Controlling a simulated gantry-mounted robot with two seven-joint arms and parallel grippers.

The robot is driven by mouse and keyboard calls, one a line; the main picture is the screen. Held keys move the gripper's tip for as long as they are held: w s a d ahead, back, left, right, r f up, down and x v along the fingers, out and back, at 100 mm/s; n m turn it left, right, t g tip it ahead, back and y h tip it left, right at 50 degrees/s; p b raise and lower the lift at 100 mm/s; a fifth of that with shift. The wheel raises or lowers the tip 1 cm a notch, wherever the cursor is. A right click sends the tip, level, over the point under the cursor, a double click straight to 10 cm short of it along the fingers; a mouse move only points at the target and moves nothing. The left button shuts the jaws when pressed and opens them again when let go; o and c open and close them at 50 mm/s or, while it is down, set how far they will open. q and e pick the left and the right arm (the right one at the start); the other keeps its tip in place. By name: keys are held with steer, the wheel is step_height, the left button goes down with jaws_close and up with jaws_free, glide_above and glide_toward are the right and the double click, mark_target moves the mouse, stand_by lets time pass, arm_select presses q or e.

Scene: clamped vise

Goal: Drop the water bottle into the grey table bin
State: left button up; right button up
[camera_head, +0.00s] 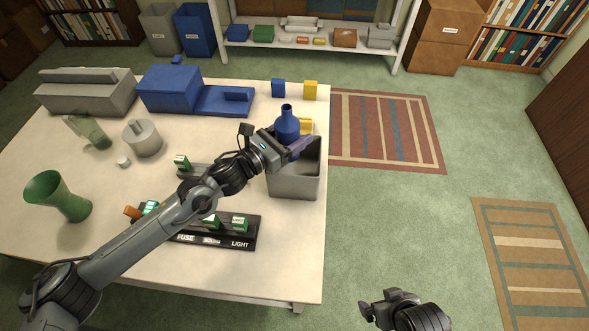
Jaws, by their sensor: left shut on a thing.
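The blue water bottle (287,122) is held roughly upright, neck up, at the far side of the grey table bin (295,184). My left gripper (292,146) is shut on the bottle, its purple-tinted finger showing over the bin's opening. The bottle's lower part is hidden by the gripper and the bin, so I cannot tell how far it is above or inside the rim. The bin stands at the table's right edge. My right gripper (372,312) is low in the picture, off the table and away from the bottle; its jaw opening is unclear.
The white table (270,270) carries a green vase (58,196), a tilted translucent green vessel (88,131), a grey lidded pot (142,138), a blue box unit (168,88) and a black fuse and light panel (218,230) under my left arm. Small blue (278,88) and yellow (310,90) blocks stand behind the bin.

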arm_select(q)
steer(key=o, duration=1.2)
steer(key=shift+o, duration=0.2)
steer(key=shift+s+a, duration=0.1)
steer(key=shift+s+a, duration=0.2)
steer(key=shift+a, duration=0.1)
steer(key=b+v, duration=0.1)
steer(key=v, duration=0.9)
steer(key=shift+d+r, duration=0.1)
steer(key=shift+d, duration=0.05)
